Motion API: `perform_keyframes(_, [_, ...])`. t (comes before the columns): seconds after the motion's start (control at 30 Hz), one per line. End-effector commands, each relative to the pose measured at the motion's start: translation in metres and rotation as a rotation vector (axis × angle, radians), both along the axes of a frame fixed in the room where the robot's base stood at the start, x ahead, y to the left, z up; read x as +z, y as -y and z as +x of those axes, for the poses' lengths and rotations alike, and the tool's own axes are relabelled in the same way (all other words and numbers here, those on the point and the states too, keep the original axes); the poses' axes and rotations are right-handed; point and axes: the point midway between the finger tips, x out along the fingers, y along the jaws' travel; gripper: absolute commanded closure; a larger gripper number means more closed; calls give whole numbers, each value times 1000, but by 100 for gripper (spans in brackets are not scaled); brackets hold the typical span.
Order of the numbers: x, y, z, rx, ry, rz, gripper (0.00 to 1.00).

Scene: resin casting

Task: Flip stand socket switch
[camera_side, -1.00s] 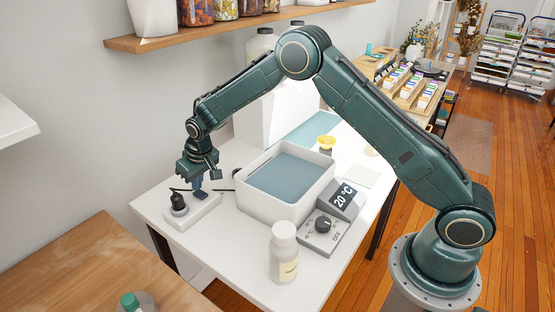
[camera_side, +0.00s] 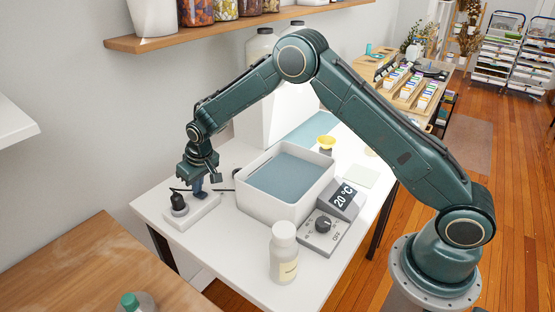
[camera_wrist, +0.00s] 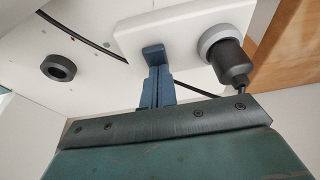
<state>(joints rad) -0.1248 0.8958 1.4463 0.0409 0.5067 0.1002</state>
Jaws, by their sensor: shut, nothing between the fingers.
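The stand socket (camera_side: 186,214) is a white bar on the white table's left part, with a black plug (camera_side: 178,201) in a round grey outlet at its near-left end. In the wrist view the socket bar (camera_wrist: 135,37) runs behind my fingers, and the plug (camera_wrist: 232,66) stands at right. My gripper (camera_side: 198,193) is shut and empty, pointing down over the far-right end of the bar. In the wrist view my gripper (camera_wrist: 155,55) has its blue fingertips together in front of the bar. The switch is hidden behind the fingertips, and I cannot tell whether they touch it.
A white basin (camera_side: 270,210) of blue-grey liquid stands right of the socket. A heater control box (camera_side: 324,232) reading 20 °C and OFF is in front of it, with a white bottle (camera_side: 284,250) nearby. A black cable (camera_wrist: 85,35) crosses the table.

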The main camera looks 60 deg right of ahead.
Motion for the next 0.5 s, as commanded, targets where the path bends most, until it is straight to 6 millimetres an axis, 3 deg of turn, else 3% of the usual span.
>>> perform_keyframes(0.5, [-3,0,-18,1,-14,-1,100])
